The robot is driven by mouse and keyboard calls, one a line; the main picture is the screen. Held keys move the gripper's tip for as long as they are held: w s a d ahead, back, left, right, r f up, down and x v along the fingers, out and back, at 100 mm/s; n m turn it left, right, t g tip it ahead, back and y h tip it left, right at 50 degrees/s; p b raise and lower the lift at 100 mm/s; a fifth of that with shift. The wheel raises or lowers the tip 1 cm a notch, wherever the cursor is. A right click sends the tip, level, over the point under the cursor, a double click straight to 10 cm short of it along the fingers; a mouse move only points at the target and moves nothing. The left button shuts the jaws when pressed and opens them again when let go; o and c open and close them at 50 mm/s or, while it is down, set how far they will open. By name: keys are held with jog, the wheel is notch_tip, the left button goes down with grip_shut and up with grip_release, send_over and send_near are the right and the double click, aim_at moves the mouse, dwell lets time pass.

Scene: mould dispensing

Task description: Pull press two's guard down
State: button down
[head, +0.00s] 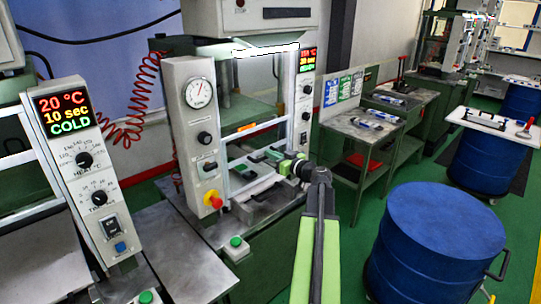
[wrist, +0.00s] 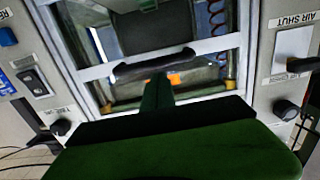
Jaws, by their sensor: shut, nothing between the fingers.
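Press two (head: 200,130) stands in the middle of the head view, with a gauge on its left post and a lit display on its right post. Its guard (head: 234,187) is a pale frame with clear panes between the posts. In the wrist view the guard's crossbar (wrist: 210,47) spans the picture and carries a black handle (wrist: 155,63). My gripper (head: 284,167) is in front of the guard, near its right side. Its green fingers (wrist: 157,82) are together and empty, pointing at the handle. I cannot tell whether they touch it.
Another press (head: 75,150) showing "COLD" stands at the left. A blue drum (head: 445,235) stands close at the right, with a green workbench (head: 360,135) behind it. A red emergency button (head: 213,200) and green buttons sit at press two's front. Green floor lies between the bench and drum.

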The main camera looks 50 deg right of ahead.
jog(key=s+r+p, duration=0.2)
jog(key=s+r, duration=0.2)
jog(key=s, duration=0.6)
jog(key=shift+s+a+p, duration=0.3)
jog(key=shift+a, duration=0.05)
